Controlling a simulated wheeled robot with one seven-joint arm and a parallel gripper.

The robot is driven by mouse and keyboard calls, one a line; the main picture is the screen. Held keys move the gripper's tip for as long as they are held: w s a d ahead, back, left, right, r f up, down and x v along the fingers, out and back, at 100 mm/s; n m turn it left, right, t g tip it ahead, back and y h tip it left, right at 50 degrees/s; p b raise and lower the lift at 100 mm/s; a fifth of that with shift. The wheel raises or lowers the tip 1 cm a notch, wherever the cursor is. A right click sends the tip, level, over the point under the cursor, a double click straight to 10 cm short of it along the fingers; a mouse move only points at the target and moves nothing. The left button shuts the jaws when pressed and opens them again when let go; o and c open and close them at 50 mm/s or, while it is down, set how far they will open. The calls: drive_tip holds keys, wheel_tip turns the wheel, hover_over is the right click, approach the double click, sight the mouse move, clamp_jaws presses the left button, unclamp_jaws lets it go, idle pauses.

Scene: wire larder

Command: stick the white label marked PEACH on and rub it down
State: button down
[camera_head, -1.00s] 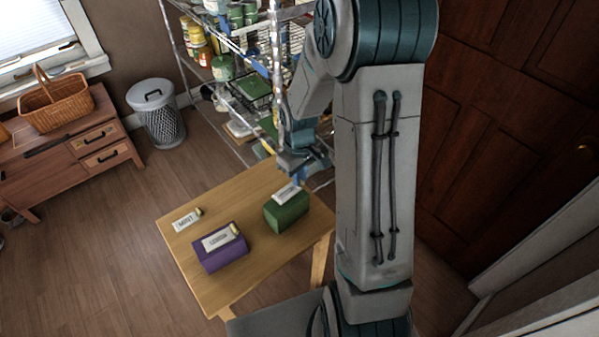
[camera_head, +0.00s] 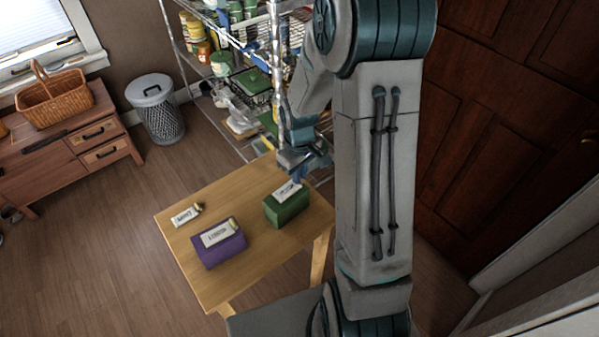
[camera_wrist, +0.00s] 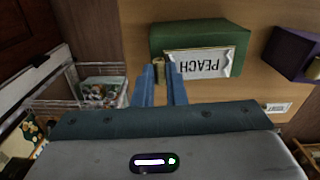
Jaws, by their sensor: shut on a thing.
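The white label marked PEACH (camera_wrist: 200,65) shows upside down in the wrist view and lies over the green box (camera_wrist: 200,37). In the head view the label (camera_head: 287,192) is at the top of the green box (camera_head: 288,212). Whether its whole back touches the box I cannot tell. My gripper (camera_wrist: 163,78), with blue fingers, is shut on the tan tab at the label's end. In the head view my gripper (camera_head: 297,178) is just above the box, partly hidden by my arm.
A purple box (camera_head: 220,252) with a white label (camera_head: 219,233) stands on the wooden table (camera_head: 215,290). Another white label (camera_head: 185,215) lies near the table's left edge. A wire shelf (camera_head: 178,32) with jars and tins stands behind. The table's front right is clear.

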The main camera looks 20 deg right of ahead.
drive_tip(key=shift+f+b, duration=0.6)
drive_tip(key=shift+f, duration=0.1)
drive_tip(key=c, duration=1.4)
unclamp_jaws()
drive_tip(key=shift+r, duration=0.1)
wheel_tip(320, 180, up, 14)
drive_tip(key=s+a+r+m+t, duration=0.1)
drive_tip(key=s, duration=0.4)
drive_tip(key=s+a+r+m+t, duration=0.1)
drive_tip(key=s+r+m, duration=0.1)
drive_tip(key=s, duration=0.3)
drive_tip(key=s+a+r+m, duration=0.2)
drive_tip(key=s, duration=0.3)
drive_tip(key=shift+s+a+r+t, duration=0.1)
drive_tip(key=shift+s+t, duration=0.25)
drive_tip(key=shift+t, duration=0.05)
